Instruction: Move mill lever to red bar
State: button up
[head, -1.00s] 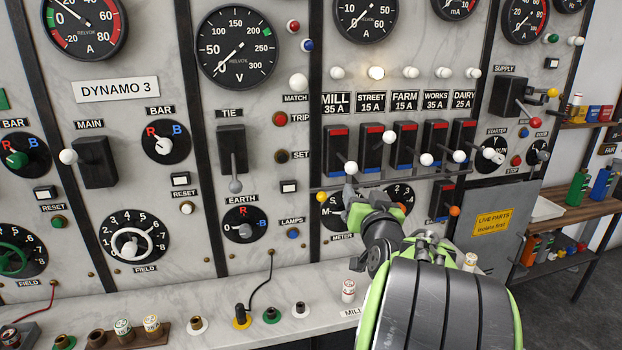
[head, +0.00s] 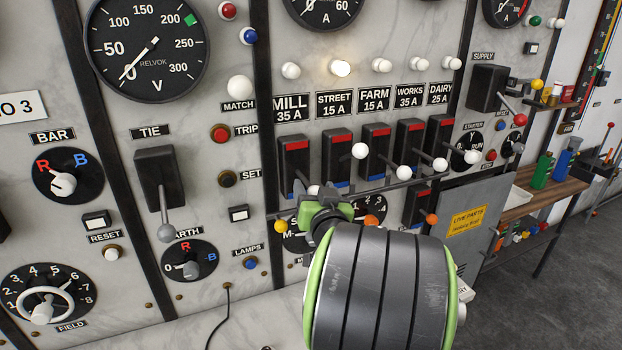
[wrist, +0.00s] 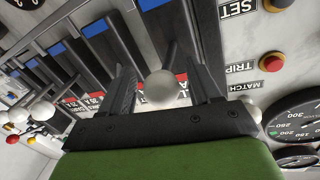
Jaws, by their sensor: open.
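The mill lever's dark switch block (head: 295,162) stands under the MILL 35 A label, with the red bar (head: 296,145) at its top. The lever's white knob (head: 313,189) sits low, away from the red bar, partly hidden by my gripper (head: 317,195). In the wrist view, a white knob (wrist: 160,89) shows between the two dark fingers of my gripper (wrist: 163,88). The fingers are open on both sides of it, with a gap visible at each side. A red strip (wrist: 182,84) shows behind the knob.
Similar levers stand close to the right: street (head: 360,151), farm (head: 404,172), works (head: 440,165). The tie lever (head: 165,232) is to the left.

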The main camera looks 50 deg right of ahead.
aim_at(311, 185)
jog(key=shift+s+a+r, duration=0.2)
jog(key=shift+s+a, duration=0.1)
jog(key=shift+a, duration=0.05)
jog(key=shift+c, duration=0.3)
jog(key=shift+w+d+f, duration=0.1)
jog(key=shift+d, duration=0.05)
jog(key=c, duration=0.4)
grip_shut()
notch_tip(311, 185, up, 3)
jog(key=g+y+p, duration=0.1)
jog(key=p, duration=0.4)
jog(key=shift+w+f, duration=0.1)
jog(key=shift+w+r+n+g+y+p, duration=0.15)
jog(key=shift+r+n+g+y+p, duration=0.3)
jog(key=shift+p, duration=0.65)
jog(key=shift+w+d+r+m+b, duration=0.1)
jog(key=shift+w+d+r+b, duration=0.1)
jog(key=shift+r, duration=0.35)
jog(key=shift+w+d+r+m+b, duration=0.15)
jog(key=shift+w+r+b, duration=0.1)
jog(key=shift+r, duration=0.35)
jog(key=shift+w+d+r+b, duration=0.15)
jog(key=shift+w+r+b, duration=0.05)
jog(key=shift+r, duration=0.45)
